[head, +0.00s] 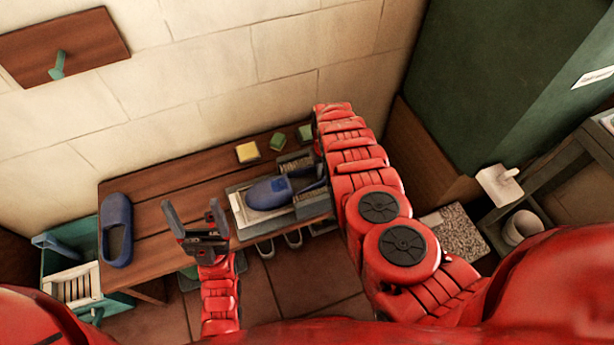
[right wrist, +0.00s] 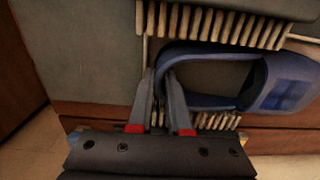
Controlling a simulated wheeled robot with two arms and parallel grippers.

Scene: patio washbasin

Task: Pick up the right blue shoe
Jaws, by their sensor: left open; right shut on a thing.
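The right blue shoe (head: 268,193) lies on a grey shoe scrubber (head: 240,212) with bristle blocks, on the wooden bench. My left gripper (head: 197,222) is open and empty, in front of the bench between the two shoes. The other blue shoe (head: 117,230) lies at the bench's left end.
Yellow and green sponges (head: 247,152) lie at the back of the wooden bench (head: 165,190), near the wall. A teal crate (head: 70,275) stands at the left. A white mug (head: 520,226) is on a shelf at the right.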

